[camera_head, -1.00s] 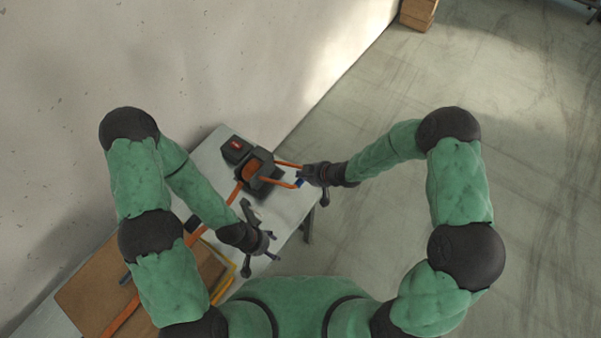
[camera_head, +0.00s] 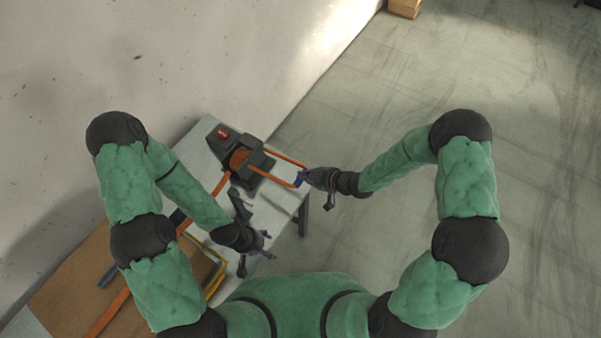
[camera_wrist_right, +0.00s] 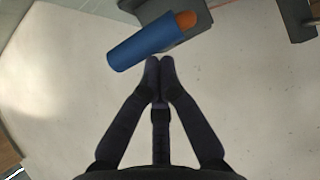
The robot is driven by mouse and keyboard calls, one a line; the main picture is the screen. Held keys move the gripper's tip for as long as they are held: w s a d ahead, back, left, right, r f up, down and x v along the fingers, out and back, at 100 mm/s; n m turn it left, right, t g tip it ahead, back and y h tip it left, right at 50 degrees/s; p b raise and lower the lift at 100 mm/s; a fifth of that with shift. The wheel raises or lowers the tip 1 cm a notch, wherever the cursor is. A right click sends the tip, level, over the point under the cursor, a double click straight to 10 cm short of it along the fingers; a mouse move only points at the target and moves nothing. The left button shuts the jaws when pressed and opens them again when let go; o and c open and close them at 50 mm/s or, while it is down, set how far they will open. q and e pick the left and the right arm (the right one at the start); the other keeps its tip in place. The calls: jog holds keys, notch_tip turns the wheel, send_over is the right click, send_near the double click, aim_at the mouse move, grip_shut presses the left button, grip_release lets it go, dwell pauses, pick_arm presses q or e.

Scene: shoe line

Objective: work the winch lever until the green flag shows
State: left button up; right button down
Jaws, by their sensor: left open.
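The winch (camera_head: 262,165) is a dark block with an orange drum on the pale table. A red flag (camera_head: 222,132) shows on its dark top box; I see no green. The orange lever (camera_head: 268,175) reaches right from the winch and ends in a blue grip (camera_head: 298,182). My right gripper (camera_head: 306,178) is at this grip. In the right wrist view its fingertips (camera_wrist_right: 160,68) are together, with the blue grip (camera_wrist_right: 150,42) just beyond them, not between them. My left gripper (camera_head: 258,250) is open and empty over the table's near edge.
An orange strap (camera_head: 220,184) runs from the winch towards a brown board or box (camera_head: 75,285) at the lower left. A yellow frame (camera_head: 214,280) lies beside it. A wall stands behind the table (camera_head: 285,205). The floor on the right is clear.

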pick_arm(q)
notch_tip(320, 180, down, 3)
jog(key=shift+s+b, duration=0.1)
jog(key=shift+b, duration=1.15)
pick_arm(e)
jog(key=f, duration=0.2)
jog(key=s+f, duration=0.1)
jog(key=f, duration=0.1)
jog(key=shift+d, duration=0.4)
